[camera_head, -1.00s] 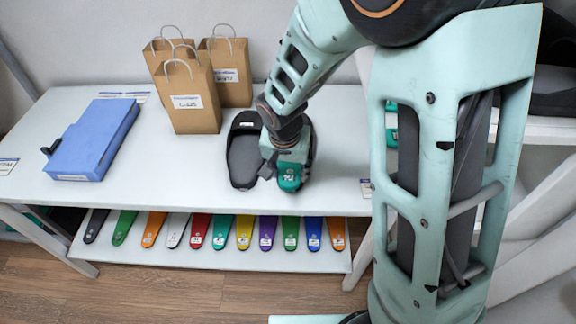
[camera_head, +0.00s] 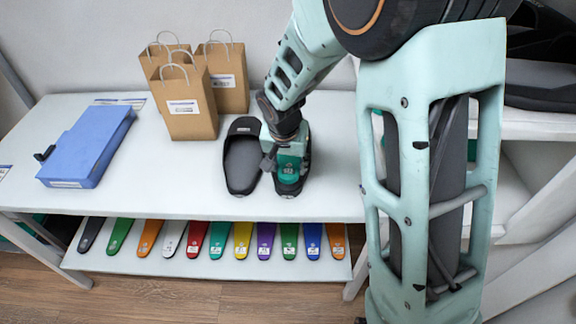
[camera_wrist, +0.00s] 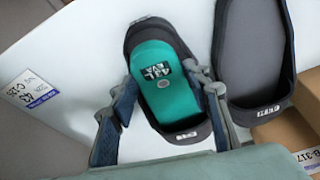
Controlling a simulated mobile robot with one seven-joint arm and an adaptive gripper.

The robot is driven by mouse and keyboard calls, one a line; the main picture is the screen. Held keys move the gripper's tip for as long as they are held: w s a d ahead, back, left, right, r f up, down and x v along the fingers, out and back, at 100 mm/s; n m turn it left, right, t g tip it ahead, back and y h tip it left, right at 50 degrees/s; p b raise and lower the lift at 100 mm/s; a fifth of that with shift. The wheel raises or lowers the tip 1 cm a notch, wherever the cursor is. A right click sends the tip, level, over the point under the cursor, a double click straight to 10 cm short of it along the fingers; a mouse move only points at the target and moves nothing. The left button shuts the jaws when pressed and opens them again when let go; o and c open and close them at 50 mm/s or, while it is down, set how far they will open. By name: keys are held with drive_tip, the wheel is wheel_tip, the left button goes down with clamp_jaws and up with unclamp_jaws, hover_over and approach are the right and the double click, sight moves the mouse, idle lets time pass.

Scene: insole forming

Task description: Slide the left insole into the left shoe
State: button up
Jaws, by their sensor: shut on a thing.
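The teal insole (camera_wrist: 168,105), with a dark 43L EVA label, lies within the outline of a dark shoe (camera_wrist: 190,133) in the wrist view. In the head view this shoe (camera_head: 306,150) is the right one of the pair, and some teal insole (camera_head: 288,188) shows below my gripper (camera_head: 284,166). My gripper (camera_wrist: 159,82) is shut on the insole, one finger at each side edge. The shoe's dark rim surrounds the insole. I cannot tell whether the insole lies flat on the shoe's bottom. My gripper and wrist hide part of the shoe in the head view.
The other dark shoe (camera_head: 241,158) stands close beside it, empty. Paper bags (camera_head: 187,112) stand behind, and a blue box (camera_head: 88,148) lies at the left on the white table (camera_head: 150,190). Several coloured insoles (camera_head: 195,240) lie on the shelf below.

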drive_tip(key=o, duration=1)
drive_tip(key=shift+r, duration=0.1)
drive_tip(key=v, duration=1.2)
